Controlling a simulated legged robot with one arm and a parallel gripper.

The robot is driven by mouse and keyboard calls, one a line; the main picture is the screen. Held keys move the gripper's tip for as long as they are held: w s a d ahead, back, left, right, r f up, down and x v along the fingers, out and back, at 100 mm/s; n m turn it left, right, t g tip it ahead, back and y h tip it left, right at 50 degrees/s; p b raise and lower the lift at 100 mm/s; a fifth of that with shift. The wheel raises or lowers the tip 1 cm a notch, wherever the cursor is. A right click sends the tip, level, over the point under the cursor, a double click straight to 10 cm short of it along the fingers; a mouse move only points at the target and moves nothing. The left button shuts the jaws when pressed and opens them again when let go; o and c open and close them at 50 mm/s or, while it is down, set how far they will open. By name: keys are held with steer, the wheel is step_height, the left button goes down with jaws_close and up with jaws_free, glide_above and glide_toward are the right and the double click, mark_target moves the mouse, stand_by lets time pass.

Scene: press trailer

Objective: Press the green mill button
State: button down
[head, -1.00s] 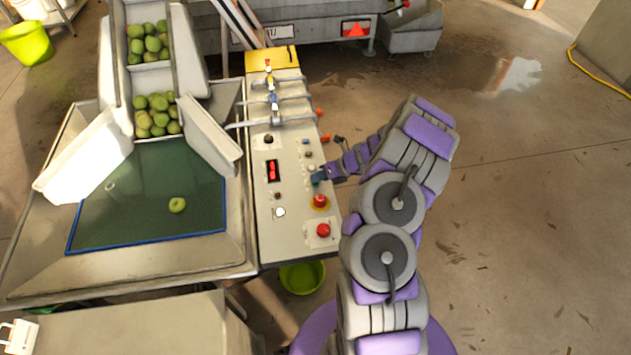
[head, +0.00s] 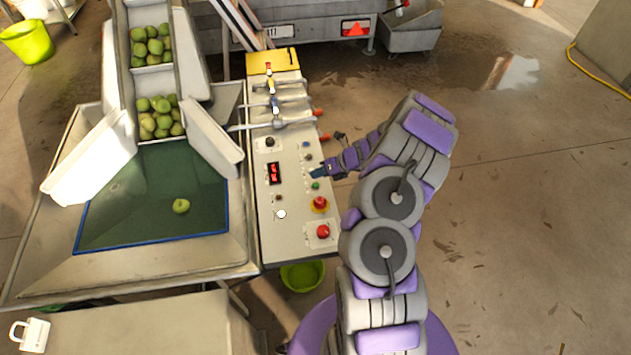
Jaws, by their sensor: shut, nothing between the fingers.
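The control panel (head: 270,225) is a pale sloped board right of the press trough. Whether the tip touches the panel I cannot tell. A pale button (head: 309,169) shows just above the gripper tip. My arm comes in from the lower right.
A second red button (head: 323,231) lies lower on the panel, and a red display (head: 274,173) is left of the gripper. Levers and pipes (head: 280,105) cross the panel's top. A conveyor of green apples (head: 157,117) stands left. The floor at right is clear.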

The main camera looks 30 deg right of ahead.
steer(key=shift+r+p, duration=1.05)
steer(key=shift+r, duration=0.25)
steer(key=shift+f, duration=0.1)
